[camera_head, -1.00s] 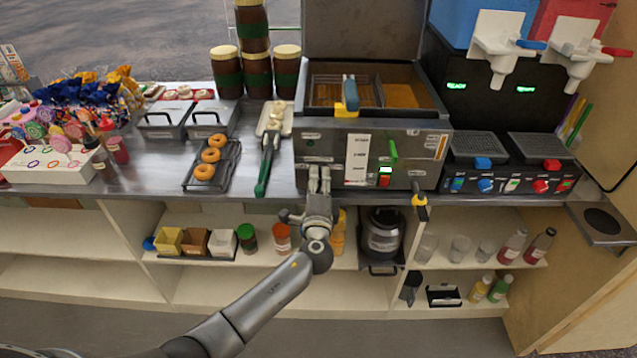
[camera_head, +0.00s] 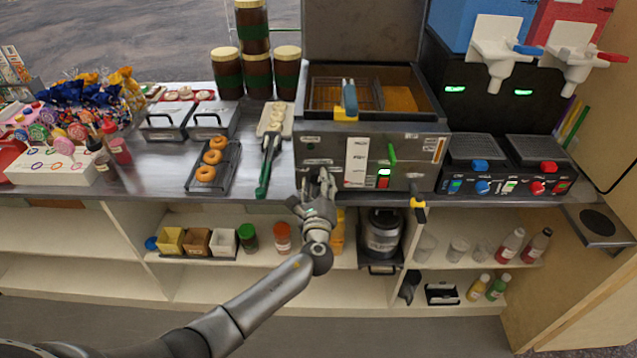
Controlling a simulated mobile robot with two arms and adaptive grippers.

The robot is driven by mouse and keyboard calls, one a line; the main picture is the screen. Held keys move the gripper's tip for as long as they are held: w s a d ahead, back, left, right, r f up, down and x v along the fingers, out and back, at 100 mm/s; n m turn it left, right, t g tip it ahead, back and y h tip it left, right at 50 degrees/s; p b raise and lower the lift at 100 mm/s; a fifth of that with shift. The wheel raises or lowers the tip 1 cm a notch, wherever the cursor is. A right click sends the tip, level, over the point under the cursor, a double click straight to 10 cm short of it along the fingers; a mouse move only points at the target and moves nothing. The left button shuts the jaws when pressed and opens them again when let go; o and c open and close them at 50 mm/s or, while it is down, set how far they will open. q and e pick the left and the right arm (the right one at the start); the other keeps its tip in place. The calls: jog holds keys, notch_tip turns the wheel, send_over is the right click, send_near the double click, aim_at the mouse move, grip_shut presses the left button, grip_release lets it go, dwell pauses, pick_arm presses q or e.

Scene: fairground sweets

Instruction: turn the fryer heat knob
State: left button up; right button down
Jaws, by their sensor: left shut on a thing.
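The fryer (camera_head: 415,150) stands on the counter, with its oil well open at the top and a blue-handled basket (camera_head: 349,98) in it. Its front panel carries a white label, a green lever (camera_head: 392,154) and a lit red and green switch (camera_head: 384,178). My left gripper (camera_head: 318,182) is at the lower left of the fryer's front panel, its fingers closed on a small part there. The fingers cover that part, so I cannot clearly see the heat knob. The gripper looks rolled compared with upright. My right gripper is not in view.
A rack of doughnuts (camera_head: 232,160) and green-handled tongs (camera_head: 265,170) lie left of the fryer. A slush machine (camera_head: 510,150) stands to the right. A yellow-handled drain tap (camera_head: 417,204) juts out below the fryer. Shelves below hold jars and bottles.

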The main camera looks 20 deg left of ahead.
pick_arm(q)
jog(key=shift+m, duration=0.4)
jog(key=o, duration=1)
jog(key=v, duration=1.2)
